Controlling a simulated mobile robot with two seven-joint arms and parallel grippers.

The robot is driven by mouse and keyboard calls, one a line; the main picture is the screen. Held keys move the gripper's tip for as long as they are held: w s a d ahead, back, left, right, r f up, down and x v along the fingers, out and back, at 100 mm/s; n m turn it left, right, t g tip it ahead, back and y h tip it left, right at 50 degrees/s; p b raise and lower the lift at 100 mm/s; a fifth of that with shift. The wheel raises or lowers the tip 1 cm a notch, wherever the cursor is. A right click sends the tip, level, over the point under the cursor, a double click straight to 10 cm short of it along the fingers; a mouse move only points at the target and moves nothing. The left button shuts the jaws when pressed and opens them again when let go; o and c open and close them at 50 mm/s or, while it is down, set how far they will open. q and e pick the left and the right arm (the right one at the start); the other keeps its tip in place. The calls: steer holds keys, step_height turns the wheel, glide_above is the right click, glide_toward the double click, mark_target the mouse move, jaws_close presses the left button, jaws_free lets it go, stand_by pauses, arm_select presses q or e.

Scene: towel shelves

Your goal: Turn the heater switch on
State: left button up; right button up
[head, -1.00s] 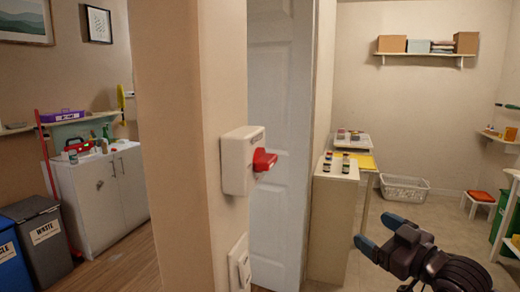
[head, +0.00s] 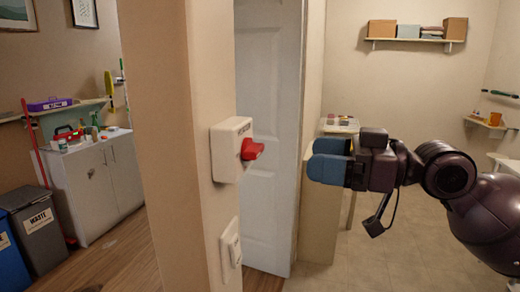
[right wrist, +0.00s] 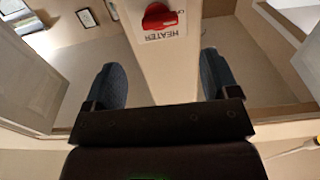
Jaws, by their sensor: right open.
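The heater switch is a white box (head: 225,150) with a red knob (head: 252,149), fixed on the end face of the wall at the middle of the head view. In the right wrist view the red knob (right wrist: 160,17) and the label HEATER show upside down at the top, between the fingers. My right gripper (head: 328,161) is to the right of the knob, apart from it, with its blue fingers pointing left. In the right wrist view the gripper (right wrist: 164,85) is open and empty. My left gripper is not in view.
A white light switch plate (head: 230,250) is on the wall below the heater box. A white panelled door (head: 268,120) stands behind it. A small table with jars (head: 340,126) is behind my gripper. A cabinet (head: 95,190) and bins stand at the left.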

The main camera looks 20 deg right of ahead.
mark_target(261, 151)
steer(key=p+x, duration=0.1)
steer(key=x, duration=0.7)
steer(key=shift+w+a+r+p, duration=0.1)
steer(key=shift+p, duration=0.3)
steer(key=shift+x, duration=0.85)
steer(key=shift+c, duration=0.5)
steer(key=c, duration=0.8)
